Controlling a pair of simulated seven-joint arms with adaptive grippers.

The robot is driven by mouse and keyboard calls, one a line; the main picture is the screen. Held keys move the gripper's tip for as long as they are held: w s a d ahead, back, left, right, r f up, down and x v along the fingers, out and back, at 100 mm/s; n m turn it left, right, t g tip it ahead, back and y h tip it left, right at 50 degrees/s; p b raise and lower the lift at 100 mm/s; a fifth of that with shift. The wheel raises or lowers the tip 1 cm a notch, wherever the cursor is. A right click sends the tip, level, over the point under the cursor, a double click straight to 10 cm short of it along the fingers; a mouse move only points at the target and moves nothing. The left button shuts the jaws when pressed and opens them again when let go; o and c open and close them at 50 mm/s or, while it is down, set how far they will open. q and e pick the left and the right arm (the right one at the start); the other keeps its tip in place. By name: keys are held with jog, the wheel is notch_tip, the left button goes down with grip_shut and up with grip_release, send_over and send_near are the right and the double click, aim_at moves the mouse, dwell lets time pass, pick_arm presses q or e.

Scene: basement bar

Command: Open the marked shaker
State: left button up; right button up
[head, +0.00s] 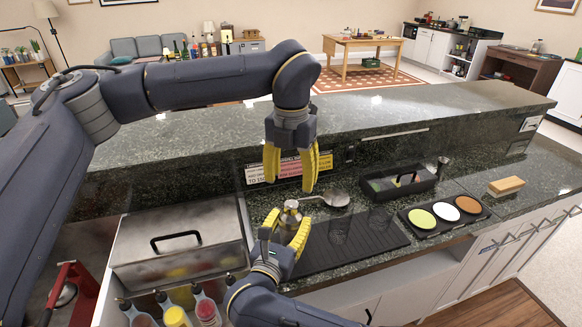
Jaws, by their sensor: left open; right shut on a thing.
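A small metallic shaker (291,207) stands upright on the dark counter, near the left end of the ribbed mat. My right gripper (287,226) comes from the front and is shut on the shaker's body, with its yellow fingers on either side. The shaker's lower part is hidden by the fingers. My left gripper (290,184) points down above the shaker, open and empty, its fingertips apart from the shaker's top. No mark on the shaker can be made out.
A strainer or spoon (333,200) lies right of the shaker. Clear glasses (380,217) stand on the ribbed mat (345,258). A black caddy (400,188), a rimmer tray (430,230) and a wooden block (506,186) lie further right. A lidded metal bin (180,255) and several bottles (207,308) are left.

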aim_at(291, 204)
pick_arm(q)
notch_tip(291, 204, down, 9)
jog(key=shift+f, duration=0.1)
dwell(0.4)
grip_shut()
dwell(0.5)
jog(key=shift+r, duration=0.35)
dwell(0.4)
